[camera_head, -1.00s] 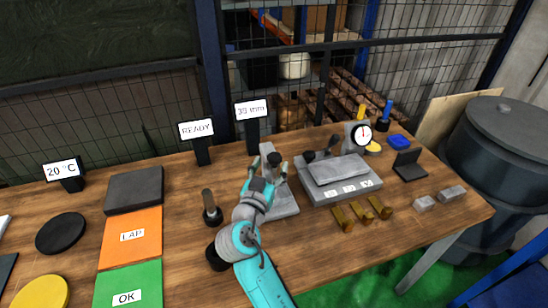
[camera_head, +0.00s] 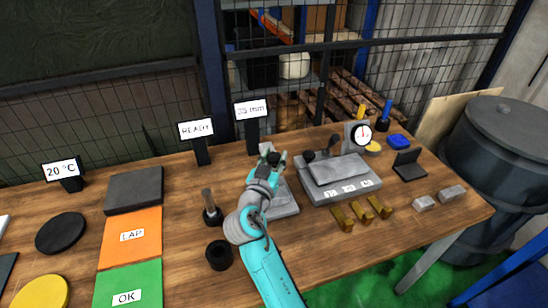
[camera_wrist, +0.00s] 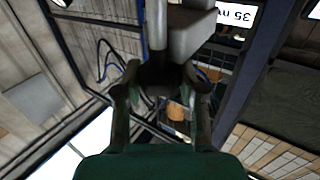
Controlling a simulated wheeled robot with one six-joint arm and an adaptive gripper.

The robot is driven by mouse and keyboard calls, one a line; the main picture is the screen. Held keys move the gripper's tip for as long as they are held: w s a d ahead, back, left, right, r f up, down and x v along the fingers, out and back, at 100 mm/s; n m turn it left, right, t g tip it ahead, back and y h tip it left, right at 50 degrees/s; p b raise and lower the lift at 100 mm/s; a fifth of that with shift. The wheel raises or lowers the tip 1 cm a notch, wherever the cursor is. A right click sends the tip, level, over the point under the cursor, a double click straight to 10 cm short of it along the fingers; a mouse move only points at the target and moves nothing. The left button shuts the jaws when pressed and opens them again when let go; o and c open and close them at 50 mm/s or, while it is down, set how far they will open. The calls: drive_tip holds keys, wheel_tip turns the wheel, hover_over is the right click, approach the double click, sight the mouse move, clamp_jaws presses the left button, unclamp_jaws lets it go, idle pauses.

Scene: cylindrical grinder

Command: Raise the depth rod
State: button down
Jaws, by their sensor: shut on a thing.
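The depth rod (camera_wrist: 156,25) shows in the wrist view as a pale upright bar beside a grey block, with a dark round knob (camera_wrist: 162,78) at its end. My gripper (camera_wrist: 162,85) has one finger on each side of this knob and is shut on it. In the head view my gripper (camera_head: 273,157) is at the top of the small grey gauge stand (camera_head: 288,208), and a dark knob shows between the fingertips. My wrist hides most of the stand and the rod's lower part.
A "35 mm" sign (camera_head: 251,110) stands behind the stand. A grey block fixture (camera_head: 340,185) with a dial gauge (camera_head: 361,134) is to the right. Brass pieces (camera_head: 342,218) lie in front of it. A dark holder with a pin (camera_head: 212,214) and a black cup (camera_head: 219,255) are to the left.

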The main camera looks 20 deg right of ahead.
drive_tip(key=shift+r, duration=2.85)
drive_tip(key=c, duration=0.7)
unclamp_jaws()
drive_tip(key=shift+r, duration=0.1)
drive_tip(key=shift+o, duration=0.2)
drive_tip(key=shift+f, duration=0.2)
drive_tip(key=shift+s+a, duration=0.15)
drive_tip(key=v, duration=1.1)
drive_tip(key=shift+s, duration=0.2)
drive_tip(key=shift+a, duration=0.15)
